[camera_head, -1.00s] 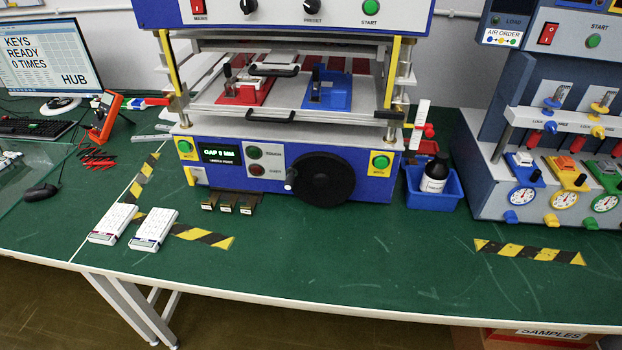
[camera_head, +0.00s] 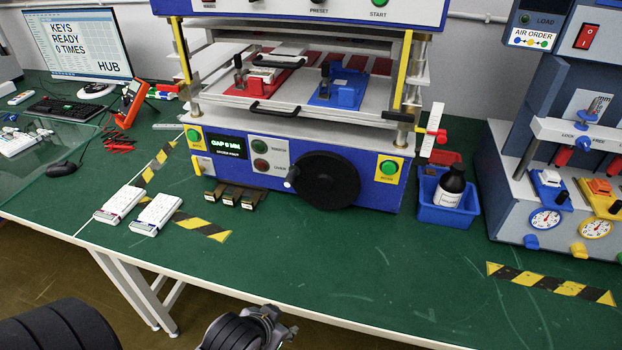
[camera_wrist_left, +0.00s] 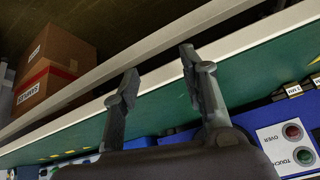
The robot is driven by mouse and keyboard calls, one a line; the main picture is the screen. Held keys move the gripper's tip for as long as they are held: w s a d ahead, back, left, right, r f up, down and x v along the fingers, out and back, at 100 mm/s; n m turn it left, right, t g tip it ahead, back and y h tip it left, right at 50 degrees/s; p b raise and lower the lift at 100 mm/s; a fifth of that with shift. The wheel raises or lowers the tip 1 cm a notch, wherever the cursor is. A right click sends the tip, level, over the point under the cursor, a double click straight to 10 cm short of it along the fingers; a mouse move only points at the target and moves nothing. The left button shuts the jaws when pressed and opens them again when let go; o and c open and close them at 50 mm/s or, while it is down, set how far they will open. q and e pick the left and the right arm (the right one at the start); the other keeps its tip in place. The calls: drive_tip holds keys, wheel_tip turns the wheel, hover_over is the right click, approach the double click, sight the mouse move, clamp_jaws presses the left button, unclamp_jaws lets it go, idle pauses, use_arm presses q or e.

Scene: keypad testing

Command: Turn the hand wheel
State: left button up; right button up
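The black hand wheel (camera_head: 325,181) is on the front of the blue and white press (camera_head: 370,150), low and right of centre. Its pale knob sits at the wheel's left edge. The display beside it reads "GAP 8 MM". My left gripper (camera_head: 272,318) is at the bottom of the head view, in front of the table edge and well short of the wheel. In the left wrist view its two fingers (camera_wrist_left: 158,75) are spread with nothing between them, in front of the table's white edge. The wheel is not visible there. My right gripper is not in view.
Two white keypads (camera_head: 138,208) lie at the left on the green table (camera_head: 310,260). Small brown blocks (camera_head: 235,199) sit before the press. The table in front of the wheel is clear.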

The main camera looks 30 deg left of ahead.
sight(291, 177)
use_arm(q)
drive_tip(key=w+a+r+t, duration=0.2)
drive_tip(key=w, duration=0.1)
drive_tip(key=w+a+r+n+t+y, duration=0.1)
drive_tip(key=w+a+r+t, duration=0.1)
drive_tip(key=w, duration=0.1)
drive_tip(key=w+a+r+t+y, duration=0.1)
drive_tip(key=w+a+r, duration=0.1)
drive_tip(key=a, duration=0.1)
drive_tip(key=shift+w+t, duration=0.4)
drive_tip(key=w+a+r+t+y, duration=0.2)
drive_tip(key=w+a+r+t, duration=0.1)
drive_tip(key=r+t, duration=0.3)
drive_tip(key=shift+g, duration=0.5)
drive_tip(key=x, duration=0.5)
drive_tip(key=r+p+x, duration=0.1)
drive_tip(key=x, duration=1.1)
drive_tip(key=shift+w+r+p, duration=0.15)
drive_tip(key=shift+w+p, duration=0.05)
drive_tip(key=shift+p, duration=0.15)
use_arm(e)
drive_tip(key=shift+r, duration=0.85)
use_arm(q)
drive_tip(key=shift+c, duration=0.6)
drive_tip(key=shift+c, duration=0.6)
clamp_jaws()
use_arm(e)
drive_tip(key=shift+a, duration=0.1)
